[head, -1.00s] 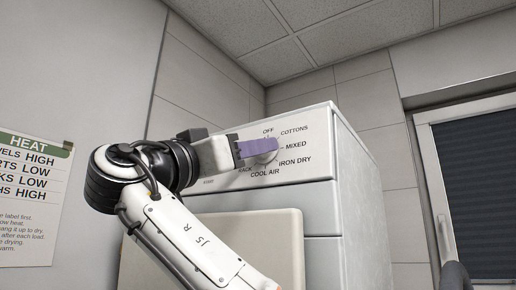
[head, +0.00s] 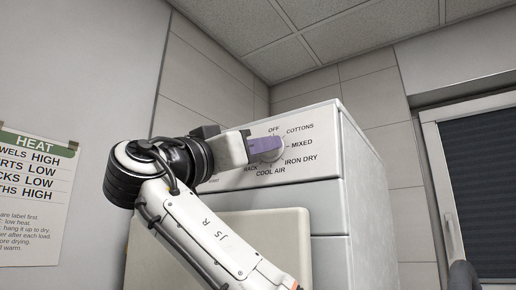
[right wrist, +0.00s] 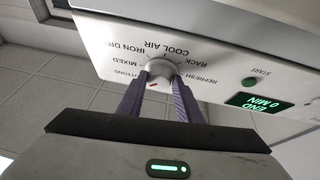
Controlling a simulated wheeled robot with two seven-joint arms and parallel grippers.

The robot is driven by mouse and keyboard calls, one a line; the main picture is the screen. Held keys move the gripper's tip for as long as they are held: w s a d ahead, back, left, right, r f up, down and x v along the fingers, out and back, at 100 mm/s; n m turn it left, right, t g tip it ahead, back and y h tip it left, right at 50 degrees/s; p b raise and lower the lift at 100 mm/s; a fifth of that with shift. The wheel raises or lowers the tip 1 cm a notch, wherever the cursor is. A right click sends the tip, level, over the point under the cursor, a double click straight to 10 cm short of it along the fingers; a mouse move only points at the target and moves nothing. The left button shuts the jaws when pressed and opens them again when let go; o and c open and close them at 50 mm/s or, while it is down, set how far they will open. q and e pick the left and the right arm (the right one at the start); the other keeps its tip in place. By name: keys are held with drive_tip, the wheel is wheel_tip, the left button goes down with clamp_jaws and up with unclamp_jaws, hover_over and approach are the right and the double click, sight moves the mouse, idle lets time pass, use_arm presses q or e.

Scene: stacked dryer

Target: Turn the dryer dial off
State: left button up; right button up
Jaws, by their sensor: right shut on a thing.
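The dryer dial (right wrist: 158,67) is a round, light knob on the white control panel; it also shows in the head view (head: 279,152), partly behind my fingers. My right gripper (right wrist: 160,78) has its two purple-grey fingers on either side of the dial, shut on it. In the head view the right gripper (head: 266,146) reaches the dial from the left. A red mark (right wrist: 153,85) shows on the dial between the fingers. OFF is readable above the dial in the head view, with COTTONS, MIXED, IRON DRY and COOL AIR around the right and below. My left gripper is not in view.
A green START button (right wrist: 249,82) and a green display reading END 0 MIN (right wrist: 258,102) sit on the panel. A heat chart (head: 33,200) hangs on the left wall. A door with a dark blind (head: 480,185) is at the right.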

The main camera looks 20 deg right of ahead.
drive_tip(key=shift+s+d+r+n+t+y+b, duration=0.15)
drive_tip(key=shift+n+t+y+b, duration=0.95)
drive_tip(key=shift+n, duration=1.15)
drive_tip(key=shift+s+d+f+n+t+y+b, duration=0.15)
drive_tip(key=shift+n+t+y+b, duration=0.9)
drive_tip(key=shift+n, duration=1.25)
drive_tip(key=shift+s+d+r+n+t+y+b, duration=0.15)
drive_tip(key=shift+n+t+y+b, duration=0.55)
drive_tip(key=shift+n+y, duration=1.15)
drive_tip(key=shift+n, duration=0.7)
drive_tip(key=o, duration=1)
